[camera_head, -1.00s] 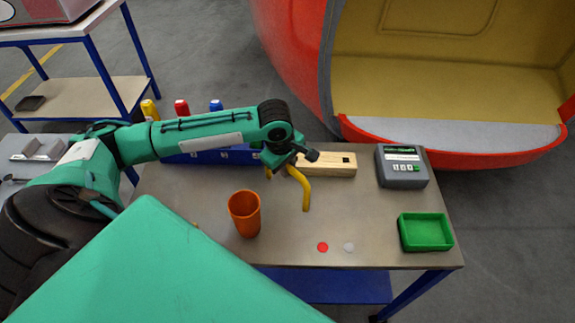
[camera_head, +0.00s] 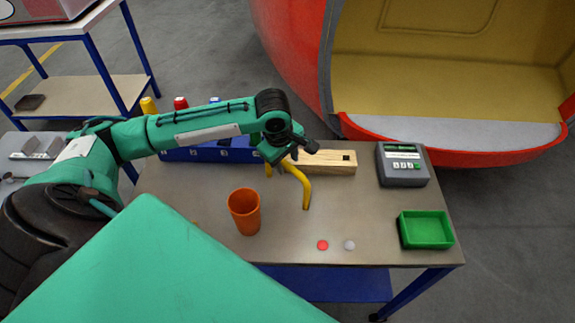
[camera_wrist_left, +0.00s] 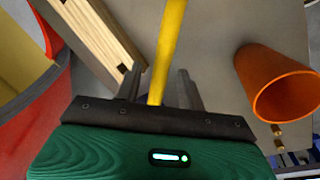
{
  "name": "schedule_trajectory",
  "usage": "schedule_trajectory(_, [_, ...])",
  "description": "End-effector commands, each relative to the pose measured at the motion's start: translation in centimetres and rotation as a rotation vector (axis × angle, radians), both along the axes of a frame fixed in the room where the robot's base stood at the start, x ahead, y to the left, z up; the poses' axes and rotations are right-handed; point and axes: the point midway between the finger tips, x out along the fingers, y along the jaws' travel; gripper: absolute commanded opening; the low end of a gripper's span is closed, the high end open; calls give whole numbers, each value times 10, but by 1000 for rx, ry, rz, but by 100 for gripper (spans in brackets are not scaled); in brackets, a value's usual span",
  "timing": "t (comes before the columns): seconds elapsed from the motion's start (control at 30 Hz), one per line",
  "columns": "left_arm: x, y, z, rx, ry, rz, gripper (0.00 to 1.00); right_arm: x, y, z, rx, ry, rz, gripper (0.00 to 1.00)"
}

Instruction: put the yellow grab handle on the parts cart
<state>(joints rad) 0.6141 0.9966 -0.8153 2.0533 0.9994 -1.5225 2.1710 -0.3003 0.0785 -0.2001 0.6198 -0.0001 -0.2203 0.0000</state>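The yellow grab handle (camera_head: 303,186) is a bent yellow bar on the worktable (camera_head: 190,205), in front of a pale wooden block. My left gripper (camera_head: 285,152) is over its far end and hides part of it. In the left wrist view the handle (camera_wrist_left: 170,45) runs between the two fingers (camera_wrist_left: 160,85), with a gap showing on either side, so the gripper is open around it. My right gripper is in neither view. I cannot tell which piece of furniture is the parts cart; a blue-legged table with a lower shelf (camera_head: 75,103) stands at the back left.
An orange cup (camera_head: 244,211) stands left of the handle and shows near the fingers (camera_wrist_left: 280,85). The wooden block (camera_head: 330,162), a grey meter (camera_head: 402,165), a green tray (camera_head: 425,230) and a blue bin (camera_head: 205,152) share the table. A red shell (camera_head: 450,150) stands behind.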

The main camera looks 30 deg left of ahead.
Motion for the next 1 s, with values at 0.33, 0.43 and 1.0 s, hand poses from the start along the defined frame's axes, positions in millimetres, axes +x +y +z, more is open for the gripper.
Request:
schedule_trajectory(0.33, [-13,3,71,0,-5,0,39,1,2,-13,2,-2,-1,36])
schedule_trajectory(0.43, [-16,4,85,-1,-3,0,39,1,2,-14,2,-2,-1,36])
schedule_trajectory(1.0, [-18,5,96,0,0,0,39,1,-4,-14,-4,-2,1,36])
